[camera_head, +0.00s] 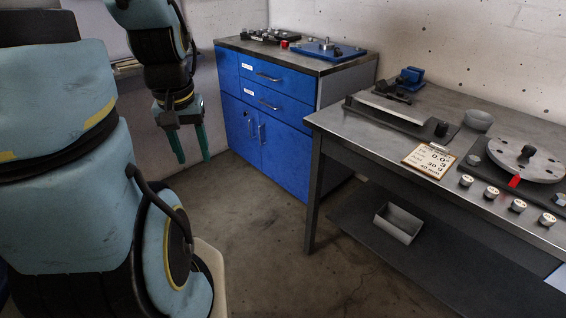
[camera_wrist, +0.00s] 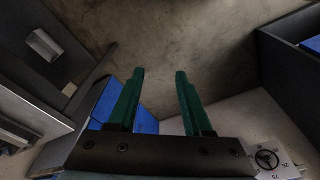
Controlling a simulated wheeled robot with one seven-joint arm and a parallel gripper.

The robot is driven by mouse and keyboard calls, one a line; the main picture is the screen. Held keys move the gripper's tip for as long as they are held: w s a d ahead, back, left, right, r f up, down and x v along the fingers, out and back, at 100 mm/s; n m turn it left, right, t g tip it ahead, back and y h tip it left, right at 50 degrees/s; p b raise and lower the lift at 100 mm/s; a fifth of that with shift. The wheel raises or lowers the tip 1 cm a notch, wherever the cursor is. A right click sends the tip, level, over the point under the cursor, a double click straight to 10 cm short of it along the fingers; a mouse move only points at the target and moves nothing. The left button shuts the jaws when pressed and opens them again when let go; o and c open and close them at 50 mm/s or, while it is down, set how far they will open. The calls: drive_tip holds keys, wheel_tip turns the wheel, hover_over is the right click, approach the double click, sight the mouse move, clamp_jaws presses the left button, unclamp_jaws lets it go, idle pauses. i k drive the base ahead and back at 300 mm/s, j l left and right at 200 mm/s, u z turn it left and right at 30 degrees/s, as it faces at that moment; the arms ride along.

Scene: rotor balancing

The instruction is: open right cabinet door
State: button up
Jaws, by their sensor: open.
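The blue cabinet (camera_head: 272,115) stands against the back wall, with drawers above and two doors below. Its right door (camera_head: 285,157) is shut, with an upright handle (camera_head: 262,133) near the seam between the doors. The left door (camera_head: 238,125) is shut too, with its own handle beside the seam. In the wrist view my gripper (camera_wrist: 158,75) also shows open, with a blue surface of the cabinet (camera_wrist: 146,120) behind the fingers.
A grey workbench (camera_head: 330,122) stands right of the cabinet, with a rotor disc (camera_head: 527,160) and several weights on top. A small grey bin (camera_head: 398,222) sits on its lower shelf. The floor (camera_head: 240,215) before the cabinet is clear.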

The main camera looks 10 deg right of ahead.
sight(287, 150)
drive_tip(key=i+u, duration=0.2)
drive_tip(key=i, duration=0.3)
drive_tip(key=i+l+u, duration=0.2)
drive_tip(key=i, duration=0.25)
drive_tip(key=i+l+u, duration=0.25)
drive_tip(key=i, duration=0.25)
